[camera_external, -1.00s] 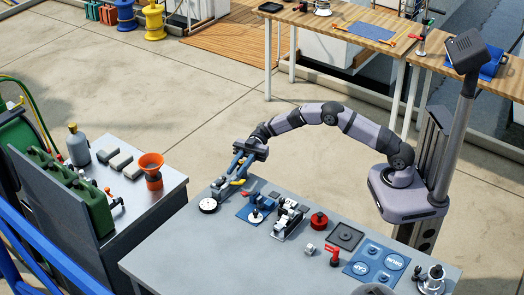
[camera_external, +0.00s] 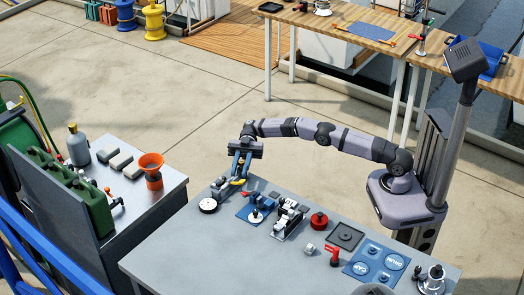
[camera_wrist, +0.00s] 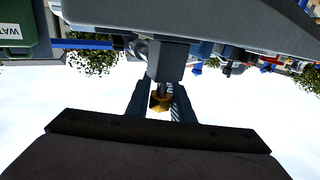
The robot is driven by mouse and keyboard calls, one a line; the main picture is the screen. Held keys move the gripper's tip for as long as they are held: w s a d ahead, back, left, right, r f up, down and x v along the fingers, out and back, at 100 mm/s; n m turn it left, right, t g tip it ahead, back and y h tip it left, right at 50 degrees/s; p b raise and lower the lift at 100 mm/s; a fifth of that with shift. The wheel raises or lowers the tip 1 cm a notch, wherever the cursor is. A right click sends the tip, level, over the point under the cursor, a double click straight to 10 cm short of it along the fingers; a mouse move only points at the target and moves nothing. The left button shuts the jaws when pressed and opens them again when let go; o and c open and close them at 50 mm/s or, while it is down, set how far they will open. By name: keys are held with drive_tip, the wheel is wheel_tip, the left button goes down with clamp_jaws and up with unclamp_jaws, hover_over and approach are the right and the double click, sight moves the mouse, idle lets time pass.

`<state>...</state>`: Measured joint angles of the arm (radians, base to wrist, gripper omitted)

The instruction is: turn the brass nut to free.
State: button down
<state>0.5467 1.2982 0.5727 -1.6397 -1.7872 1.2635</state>
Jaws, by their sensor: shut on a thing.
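The brass nut (camera_wrist: 159,103) sits at the end of a grey shaft (camera_wrist: 166,62) in the wrist view. It lies between the two fingers of my gripper (camera_wrist: 160,104), which is shut on it. The finger sides hide part of the nut. In the external view my gripper (camera_external: 235,184) is low at the far left edge of the grey bench, beside the round white dial (camera_external: 208,205). The nut is too small there to tell apart from the yellow parts near the fingertips.
A blue fixture (camera_external: 255,212), a black-and-white clamp (camera_external: 289,220) and a red round knob (camera_external: 319,221) stand close to the right of my gripper. The front left of the grey bench (camera_external: 190,255) is bare. A side table with an orange funnel (camera_external: 151,163) stands left.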

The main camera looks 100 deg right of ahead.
sight(241, 162)
idle(0.5)
drive_tip(key=c, duration=1.6)
unclamp_jaws()
drive_tip(key=shift+o, duration=0.2)
drive_tip(key=shift+d, duration=0.1)
drive_tip(key=shift+v, duration=0.75)
drive_tip(key=shift+s+d, duration=0.25)
drive_tip(key=shift+d, duration=0.3)
wheel_tip(241, 162, up, 7)
drive_tip(key=p, duration=0.6)
drive_tip(key=shift+r, duration=0.1)
